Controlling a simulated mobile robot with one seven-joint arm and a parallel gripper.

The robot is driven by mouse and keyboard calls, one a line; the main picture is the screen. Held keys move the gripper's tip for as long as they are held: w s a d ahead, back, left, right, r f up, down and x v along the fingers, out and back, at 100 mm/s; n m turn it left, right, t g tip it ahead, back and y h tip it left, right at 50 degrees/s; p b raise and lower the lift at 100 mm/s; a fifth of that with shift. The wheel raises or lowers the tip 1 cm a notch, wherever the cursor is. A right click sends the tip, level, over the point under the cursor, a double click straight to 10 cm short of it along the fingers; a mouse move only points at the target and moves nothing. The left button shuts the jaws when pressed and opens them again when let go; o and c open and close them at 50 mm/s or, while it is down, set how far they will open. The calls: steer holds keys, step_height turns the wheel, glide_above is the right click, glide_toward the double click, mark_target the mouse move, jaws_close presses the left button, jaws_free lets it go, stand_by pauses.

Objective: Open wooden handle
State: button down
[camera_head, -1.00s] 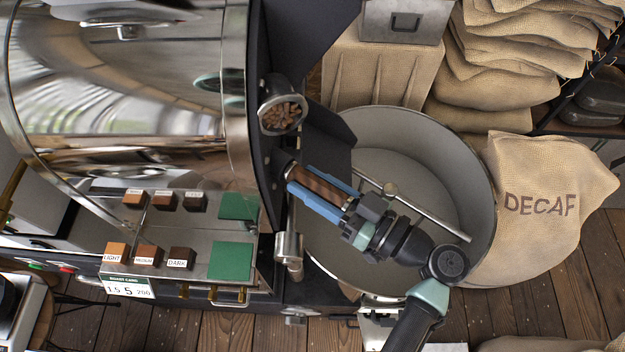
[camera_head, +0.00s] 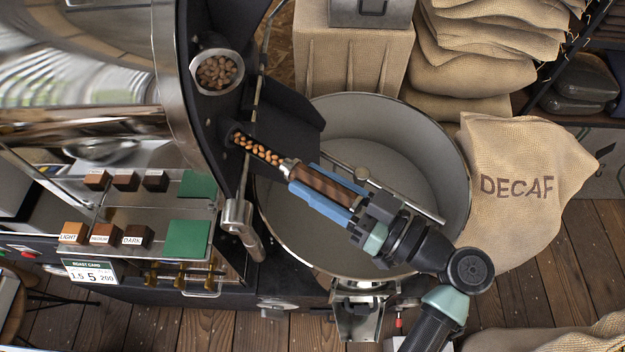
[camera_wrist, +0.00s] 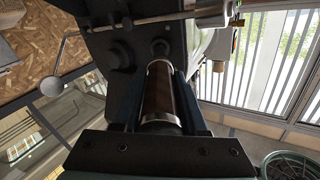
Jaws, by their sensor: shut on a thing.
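The wooden handle (camera_head: 323,186) is a brown, ribbed cylinder with metal collars. It is the grip of a sampling scoop (camera_head: 259,150) that sticks out of the dark front of the roaster drum and carries tan beans. My gripper (camera_head: 318,187) is shut on the handle, with one blue finger along each side. In the wrist view the handle (camera_wrist: 158,95) runs between the fingers toward a round dark port. The inner end of the scoop is hidden inside the roaster.
A round cooling bin (camera_head: 445,150) with a stirring arm (camera_head: 390,194) lies under my arm. A sight glass with beans (camera_head: 217,72) is above the scoop. A decaf sack (camera_head: 525,180) hangs at the right. Wooden sample blocks (camera_head: 103,232) stand at the left.

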steer(key=shift+r, duration=0.1)
steer(key=shift+c, duration=2.4)
jaws_free()
steer(key=shift+a, duration=0.1)
steer(key=b+v, duration=0.3)
steer(key=v, duration=1)
